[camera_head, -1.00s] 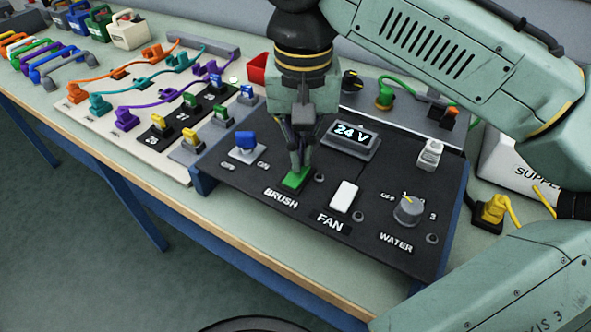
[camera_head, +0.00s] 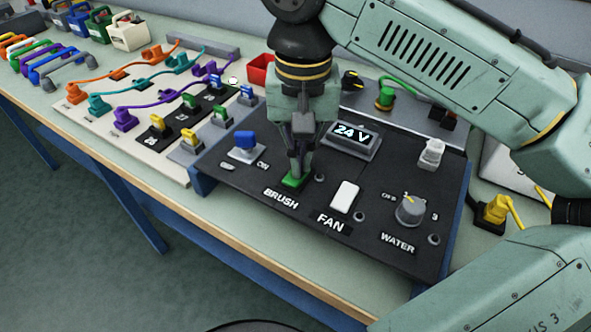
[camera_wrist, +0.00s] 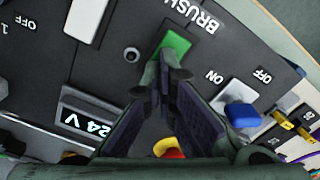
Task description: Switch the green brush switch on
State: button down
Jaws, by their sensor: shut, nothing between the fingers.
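The green brush switch (camera_head: 292,181) is a small rocker on the black control panel (camera_head: 262,193), just above the BRUSH label. My gripper (camera_head: 297,172) is shut and empty, pointing down with its fingertips at the switch's far part. In the wrist view the fingertips of my gripper (camera_wrist: 176,72) overlap the near edge of the green switch (camera_wrist: 175,45). The fingers hide part of the switch, and I cannot tell whether they touch it or which way the rocker is tipped.
The white FAN switch (camera_head: 345,196) is to the right, with the WATER knob (camera_head: 410,211) beyond it. A blue switch (camera_head: 245,147) stands to the left. The 24 V display (camera_head: 352,136) is behind. A board with coloured cables (camera_head: 140,93) lies farther left.

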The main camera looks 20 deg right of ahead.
notch_tip(320, 180, up, 7)
jog(key=p, duration=0.7)
jog(key=shift+s+f, duration=0.1)
dwell(0.5)
